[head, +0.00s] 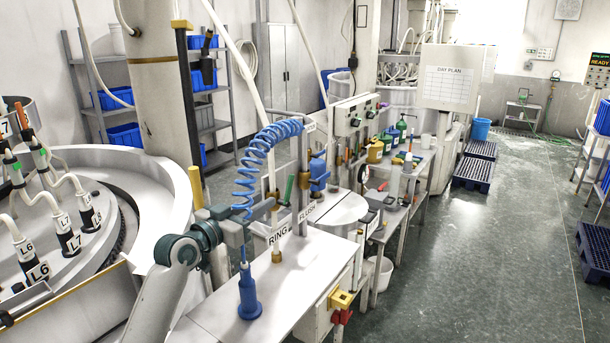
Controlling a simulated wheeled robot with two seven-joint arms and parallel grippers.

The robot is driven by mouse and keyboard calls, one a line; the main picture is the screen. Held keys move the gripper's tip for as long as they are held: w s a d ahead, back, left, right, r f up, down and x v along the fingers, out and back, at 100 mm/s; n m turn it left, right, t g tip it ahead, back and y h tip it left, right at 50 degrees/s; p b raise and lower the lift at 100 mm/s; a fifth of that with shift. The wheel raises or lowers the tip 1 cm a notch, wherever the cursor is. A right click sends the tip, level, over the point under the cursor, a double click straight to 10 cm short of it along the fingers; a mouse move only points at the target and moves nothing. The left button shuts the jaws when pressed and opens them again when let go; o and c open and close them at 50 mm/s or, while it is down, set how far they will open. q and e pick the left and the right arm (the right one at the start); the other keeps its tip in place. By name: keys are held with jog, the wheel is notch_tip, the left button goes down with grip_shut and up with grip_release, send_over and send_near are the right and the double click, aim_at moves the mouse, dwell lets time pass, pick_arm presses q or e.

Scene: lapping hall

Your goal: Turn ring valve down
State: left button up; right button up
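The ring valve stands on a thin pipe at the white bench; its RING label (278,236) faces me, with a brass fitting (277,256) below it. My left gripper (266,212) reaches in from the left at the height of the valve's upper part, just above the label. It covers the left side of the valve, so I cannot tell whether it touches the handle or whether its fingers are open. A FLUSH label (307,213) sits just right, with a green-handled valve (289,189) behind. My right gripper is not in view.
A blue coiled hose (262,150) hangs beside my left gripper, above a blue nozzle (249,292) standing on the bench (210,316). A round lapping machine (165,205) is at left. A control box (352,114) stands behind.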

pick_arm(q)
jog(key=b, duration=0.2)
send_near(293, 180)
jog(key=x, duration=0.4)
jog(key=shift+w+d+f, duration=0.1)
jog(key=shift+w+f, duration=0.2)
jog(key=shift+w, duration=0.1)
jog(key=b+x, duration=0.3)
jog(key=x, duration=0.3)
jog(key=shift+w+d, duration=0.15)
jog(key=shift+w, duration=0.1)
jog(key=shift+b+x, duration=0.7)
jog(key=shift+x, duration=0.05)
jog(key=shift+r, duration=0.15)
grip_shut()
dwell(0.6)
